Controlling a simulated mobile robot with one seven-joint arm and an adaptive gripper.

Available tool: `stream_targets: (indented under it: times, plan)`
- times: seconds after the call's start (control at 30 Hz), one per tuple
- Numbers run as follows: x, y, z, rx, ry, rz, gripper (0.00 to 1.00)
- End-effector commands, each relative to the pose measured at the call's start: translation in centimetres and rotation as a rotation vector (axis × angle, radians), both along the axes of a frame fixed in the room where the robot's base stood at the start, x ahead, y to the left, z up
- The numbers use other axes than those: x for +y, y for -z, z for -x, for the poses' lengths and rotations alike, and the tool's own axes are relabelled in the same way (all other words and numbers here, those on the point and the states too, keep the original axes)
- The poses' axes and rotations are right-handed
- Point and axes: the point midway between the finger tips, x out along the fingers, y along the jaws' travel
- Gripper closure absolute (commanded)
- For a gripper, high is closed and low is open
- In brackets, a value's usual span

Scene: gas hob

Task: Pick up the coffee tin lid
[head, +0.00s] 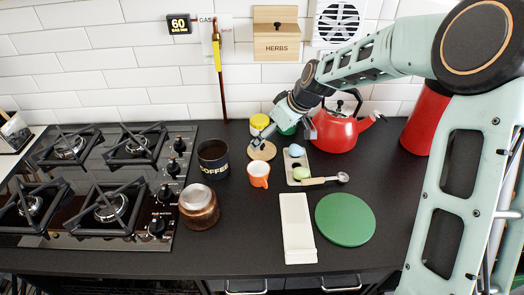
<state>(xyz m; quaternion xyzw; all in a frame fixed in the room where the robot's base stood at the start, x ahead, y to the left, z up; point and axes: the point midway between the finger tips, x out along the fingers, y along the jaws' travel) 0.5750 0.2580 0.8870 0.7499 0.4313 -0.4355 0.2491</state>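The coffee tin (213,158) is a dark open-topped tin marked COFFEE, standing right of the hob. A round tan wooden disc (263,152), which looks like its lid, lies flat on the dark counter to the right of the tin, behind the orange cup. My gripper (285,137) reaches down from the upper right. Its fingers look spread apart, with the left one just above or at the disc and the right one near the kettle. Whether the left finger touches the disc cannot be told. Nothing shows held between the fingers.
A yellow-lidded jar (260,122) and a red kettle (337,131) stand close to my gripper. An orange cup (258,175), a copper jar (198,207), a white tray (296,215) and a green disc (345,220) lie nearer. The front counter between jar and tray is clear.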

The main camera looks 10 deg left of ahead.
Motion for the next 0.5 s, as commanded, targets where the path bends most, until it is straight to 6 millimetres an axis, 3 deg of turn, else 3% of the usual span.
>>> stream_targets:
  times: [0.27,0.5]
  plan:
    - [1.1,2.3,-0.7,-0.001,0.001,-0.001,0.12]
    - [2.5,5.4,-1.6,0.000,0.001,0.001,0.12]
